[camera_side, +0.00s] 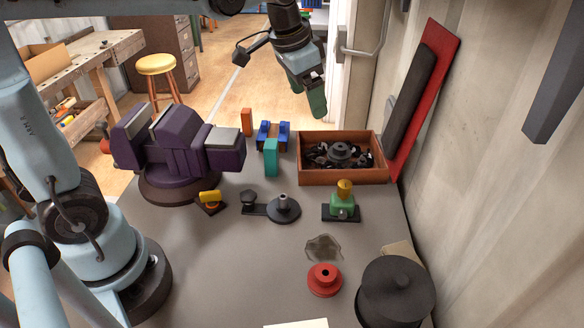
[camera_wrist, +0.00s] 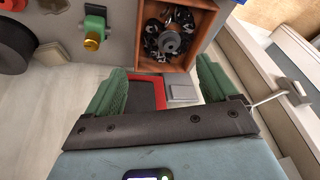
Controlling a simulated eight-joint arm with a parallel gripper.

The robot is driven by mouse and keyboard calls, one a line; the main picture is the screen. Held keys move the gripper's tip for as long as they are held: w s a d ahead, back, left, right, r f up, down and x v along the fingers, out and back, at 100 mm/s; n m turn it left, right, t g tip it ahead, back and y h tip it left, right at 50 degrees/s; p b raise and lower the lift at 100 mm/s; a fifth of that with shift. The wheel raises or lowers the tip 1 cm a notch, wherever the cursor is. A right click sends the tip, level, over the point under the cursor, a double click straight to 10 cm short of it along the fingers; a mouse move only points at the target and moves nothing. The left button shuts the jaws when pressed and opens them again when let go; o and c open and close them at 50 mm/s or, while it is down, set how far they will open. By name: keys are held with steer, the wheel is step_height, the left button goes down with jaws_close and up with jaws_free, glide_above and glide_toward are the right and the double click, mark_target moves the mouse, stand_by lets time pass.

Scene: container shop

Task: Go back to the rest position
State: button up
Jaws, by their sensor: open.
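My gripper (camera_side: 318,108) hangs in the air above and behind the wooden box, pointing down. In the wrist view my gripper (camera_wrist: 163,88) shows its two green fingers wide apart, with nothing between them. The wooden box (camera_side: 343,175) stands on the grey bench (camera_side: 240,285). It holds many small dark parts and a dark stepped round piece (camera_side: 341,150) on top. The box also shows at the top of the wrist view (camera_wrist: 180,67).
A purple vise (camera_side: 180,150) stands at left. Orange, blue and teal blocks (camera_side: 271,158) stand beside the box. A green-and-yellow piece (camera_side: 343,203), red disc (camera_side: 324,281) and black drum (camera_side: 395,295) are nearer. A red panel (camera_side: 440,60) leans on the right wall.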

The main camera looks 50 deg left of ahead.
steer(key=s+f+n+t, duration=0.3)
steer(key=s+f, duration=0.3)
steer(key=s, duration=0.6)
steer(key=shift+s+f+n, duration=0.2)
steer(key=shift+n, duration=0.1)
